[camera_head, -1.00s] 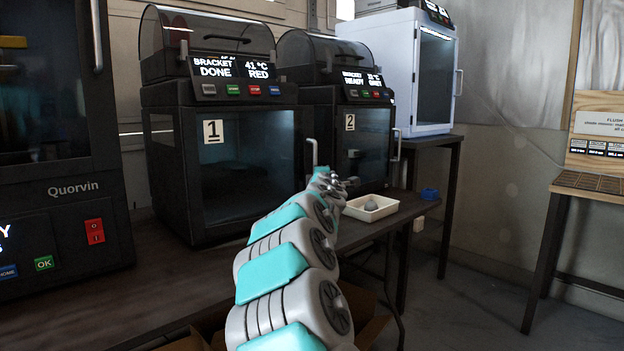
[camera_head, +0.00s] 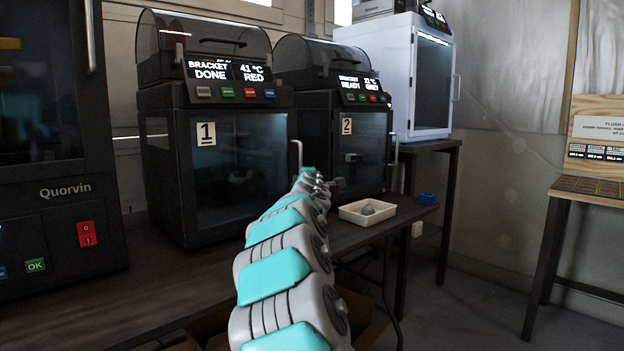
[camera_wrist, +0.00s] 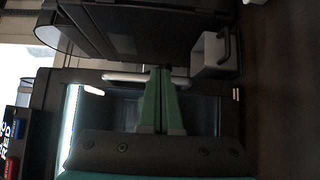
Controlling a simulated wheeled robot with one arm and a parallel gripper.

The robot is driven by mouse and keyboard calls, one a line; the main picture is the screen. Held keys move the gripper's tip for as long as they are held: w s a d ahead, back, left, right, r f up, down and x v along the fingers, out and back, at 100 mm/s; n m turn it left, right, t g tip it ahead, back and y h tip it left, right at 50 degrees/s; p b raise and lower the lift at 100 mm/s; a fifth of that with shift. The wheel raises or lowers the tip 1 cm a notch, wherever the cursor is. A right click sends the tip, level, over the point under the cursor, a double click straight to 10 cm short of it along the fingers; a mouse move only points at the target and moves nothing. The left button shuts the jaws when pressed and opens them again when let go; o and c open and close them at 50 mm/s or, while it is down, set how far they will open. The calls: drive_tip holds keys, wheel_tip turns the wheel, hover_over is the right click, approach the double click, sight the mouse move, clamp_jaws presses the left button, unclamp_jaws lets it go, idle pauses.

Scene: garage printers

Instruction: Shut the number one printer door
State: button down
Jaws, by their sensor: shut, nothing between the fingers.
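The number one printer (camera_head: 215,215) is a dark box with a white "1" label and a screen reading DONE and RED. Its glass door (camera_head: 240,165) looks flush or nearly flush with the front; a small gap cannot be ruled out. The pale vertical door handle (camera_head: 298,153) is at its right edge. My gripper (camera_head: 308,176) is by the lower end of that handle, partly hidden behind my arm. In the wrist view, my green fingers (camera_wrist: 161,72) are together and empty, at the pale handle bar (camera_wrist: 130,77); contact is hard to tell.
The number two printer (camera_head: 365,130) stands close on the right. A white tray (camera_head: 350,212) with a grey object and a blue item (camera_head: 427,198) are to the right of my gripper. The Quorvin machine (camera_head: 65,240) stands left. The bench front (camera_head: 170,285) is bare.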

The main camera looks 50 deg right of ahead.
drive_tip(key=s, duration=1.1)
drive_tip(key=shift+a, duration=0.2)
